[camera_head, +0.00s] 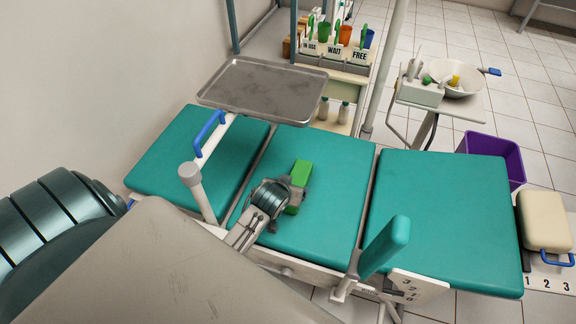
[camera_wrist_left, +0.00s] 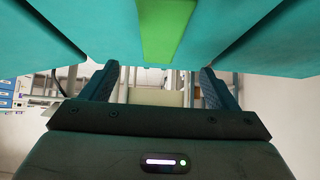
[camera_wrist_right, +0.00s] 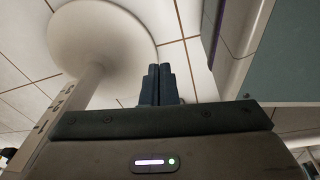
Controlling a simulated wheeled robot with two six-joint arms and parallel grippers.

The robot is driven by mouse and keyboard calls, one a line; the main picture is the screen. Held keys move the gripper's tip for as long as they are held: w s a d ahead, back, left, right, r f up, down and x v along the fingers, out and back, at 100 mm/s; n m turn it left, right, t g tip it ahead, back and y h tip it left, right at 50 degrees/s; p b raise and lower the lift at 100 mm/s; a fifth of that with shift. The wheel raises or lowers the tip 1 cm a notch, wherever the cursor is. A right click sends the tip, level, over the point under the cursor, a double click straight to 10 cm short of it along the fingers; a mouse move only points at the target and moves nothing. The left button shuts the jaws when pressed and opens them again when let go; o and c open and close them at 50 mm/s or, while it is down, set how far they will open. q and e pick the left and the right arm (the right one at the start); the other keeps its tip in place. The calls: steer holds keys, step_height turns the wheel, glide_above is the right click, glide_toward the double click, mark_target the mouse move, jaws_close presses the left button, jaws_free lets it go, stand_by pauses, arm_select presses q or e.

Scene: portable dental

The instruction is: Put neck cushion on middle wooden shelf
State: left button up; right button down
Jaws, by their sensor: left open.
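A green block, which looks like the neck cushion (camera_head: 300,173), lies on the middle teal pad of the dental chair. It shows as a green strip at the top of the left wrist view (camera_wrist_left: 166,30). My left gripper (camera_head: 291,196) is at its near end, low over the pad. In the left wrist view its fingers (camera_wrist_left: 157,88) are apart with nothing held between them. Whether they touch the cushion is unclear. My right gripper (camera_wrist_right: 160,85) has its fingers together and empty. A rack with pale shelves (camera_head: 344,82) stands behind the chair; which shelf is the middle wooden one is unclear.
A metal tray (camera_head: 262,90) overhangs the chair's back left. An upright teal armrest (camera_head: 385,247) stands at the near side. A cream headrest (camera_head: 545,220) is at the right end. A side table with a bowl (camera_head: 458,77) and a purple bin (camera_head: 490,146) stand behind.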

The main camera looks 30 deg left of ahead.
mark_target(296, 183)
arm_select(q)
steer(key=shift+o, duration=0.5)
steer(key=shift+s+r, duration=0.15)
steer(key=shift+r, duration=0.15)
steer(key=w+g+p, duration=0.2)
steer(key=w+a+g, duration=0.1)
steer(key=shift+w+r+g+h+p, duration=0.1)
steer(key=shift+r+g+h+p, duration=0.2)
steer(key=shift+g+h+p, duration=0.1)
steer(key=shift+w+f+g, duration=0.15)
steer(key=shift+g, duration=0.15)
steer(key=x, duration=0.4)
steer(key=shift+f, duration=0.3)
steer(key=shift+x, duration=3.05)
steer(key=shift+d+r, duration=0.1)
steer(key=shift+d, duration=0.05)
arm_select(e)
steer(key=s+f, duration=0.2)
steer(key=s, duration=0.5)
steer(key=shift+d, duration=0.25)
arm_select(q)
steer(key=c, duration=1.2)
